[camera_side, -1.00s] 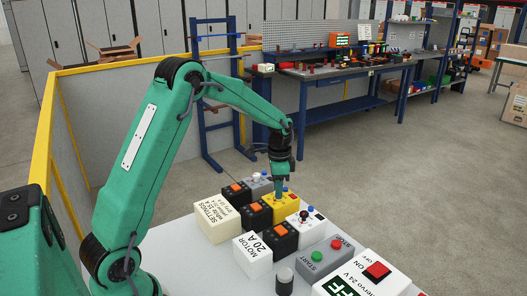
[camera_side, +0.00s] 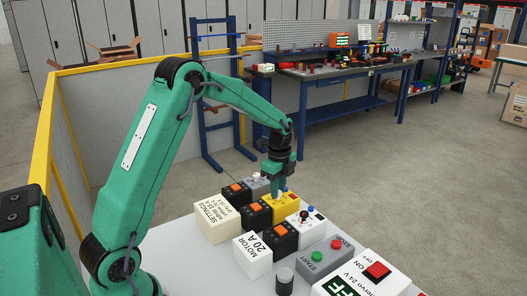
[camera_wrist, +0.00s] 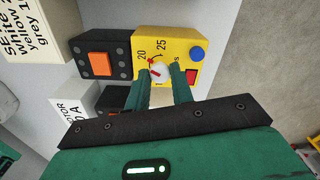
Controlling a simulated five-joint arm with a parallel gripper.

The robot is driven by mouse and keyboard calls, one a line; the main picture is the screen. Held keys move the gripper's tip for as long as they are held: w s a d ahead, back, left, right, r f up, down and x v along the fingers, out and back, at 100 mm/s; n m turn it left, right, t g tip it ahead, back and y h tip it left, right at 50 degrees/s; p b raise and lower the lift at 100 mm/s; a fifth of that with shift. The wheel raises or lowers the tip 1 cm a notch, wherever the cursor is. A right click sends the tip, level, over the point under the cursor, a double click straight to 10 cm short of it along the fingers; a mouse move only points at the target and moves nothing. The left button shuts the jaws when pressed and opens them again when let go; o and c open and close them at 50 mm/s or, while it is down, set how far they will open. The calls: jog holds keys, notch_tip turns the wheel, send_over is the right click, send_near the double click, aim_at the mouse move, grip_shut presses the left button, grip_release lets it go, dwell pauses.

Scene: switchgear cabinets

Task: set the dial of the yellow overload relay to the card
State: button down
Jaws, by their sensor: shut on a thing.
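The yellow overload relay (camera_side: 281,206) stands in the row of devices; the wrist view shows its face (camera_wrist: 180,42). Its white dial (camera_wrist: 157,69) carries a red pointer mark near the printed 20; 25 is also readable, while the lower scale is partly hidden by a finger. My gripper (camera_wrist: 160,70) is shut on the dial, one finger on each side. In the side view my gripper (camera_side: 279,188) points down onto the relay. The cream settings card block (camera_side: 217,219) has a yellow line, cut off in the wrist view (camera_wrist: 35,30); its full value is not legible.
Black devices with orange buttons (camera_side: 257,215) adjoin the relay. A white relay (camera_side: 306,226) and a grey relay (camera_side: 258,186) stand close by. The relay has a blue button (camera_wrist: 197,54) and a red one (camera_wrist: 191,76) beside my right finger. A MOTOR 20 A block (camera_side: 253,255) stands in front.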

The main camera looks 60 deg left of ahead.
jog(key=shift+r, duration=0.1)
dwell(0.3)
jog(key=c, duration=1.2)
grip_release()
jog(key=shift+r, duration=0.1)
notch_tip(320, 180, up, 7)
jog(key=shift+r, duration=0.3)
